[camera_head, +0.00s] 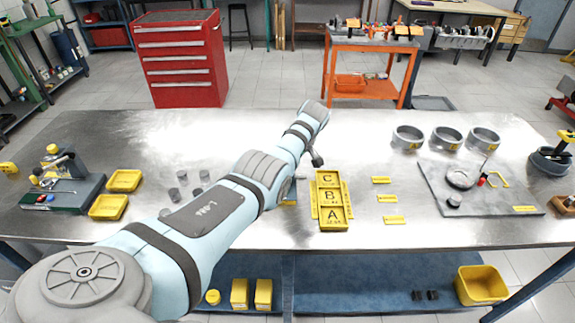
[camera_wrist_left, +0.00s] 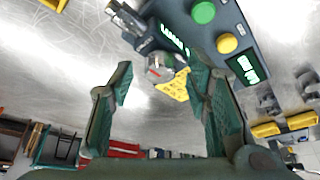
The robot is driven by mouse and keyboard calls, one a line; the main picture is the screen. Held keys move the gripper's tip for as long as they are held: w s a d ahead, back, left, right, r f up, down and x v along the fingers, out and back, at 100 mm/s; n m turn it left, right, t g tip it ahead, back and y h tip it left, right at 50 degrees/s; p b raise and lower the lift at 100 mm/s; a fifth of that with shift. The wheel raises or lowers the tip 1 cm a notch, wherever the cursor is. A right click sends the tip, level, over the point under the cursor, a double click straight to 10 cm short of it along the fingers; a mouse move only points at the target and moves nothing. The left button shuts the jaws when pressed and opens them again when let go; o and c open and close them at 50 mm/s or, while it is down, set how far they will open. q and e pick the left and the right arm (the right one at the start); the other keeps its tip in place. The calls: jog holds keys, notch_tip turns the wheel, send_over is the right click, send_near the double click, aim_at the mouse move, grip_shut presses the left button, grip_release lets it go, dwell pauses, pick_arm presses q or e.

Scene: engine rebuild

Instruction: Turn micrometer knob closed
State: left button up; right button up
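In the left wrist view, the micrometer is a dark blue-grey unit with a metal spindle (camera_wrist_left: 128,18), lit green displays, a green button (camera_wrist_left: 203,12) and a yellow button (camera_wrist_left: 227,44). Its round grey knob (camera_wrist_left: 160,66) has a red mark and faces my camera. My left gripper (camera_wrist_left: 160,82) is open. Its two dark green fingers stand apart on either side of the knob's line, and no contact shows. How far the fingertips are from the knob is hard to tell. In the head view, my left arm hides the gripper and most of the micrometer.
Yellow A/B/C trays (camera_head: 331,195) stand right of my arm. Grey rings (camera_head: 446,138) and a grey mat (camera_head: 440,190) with parts lie further right. Yellow bins (camera_head: 124,181) and small grey cylinders (camera_head: 174,194) are on the left.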

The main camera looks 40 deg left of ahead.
pick_arm(q)
jog(key=v, duration=1.2)
jog(key=shift+a, duration=0.1)
jog(key=shift+w, duration=0.1)
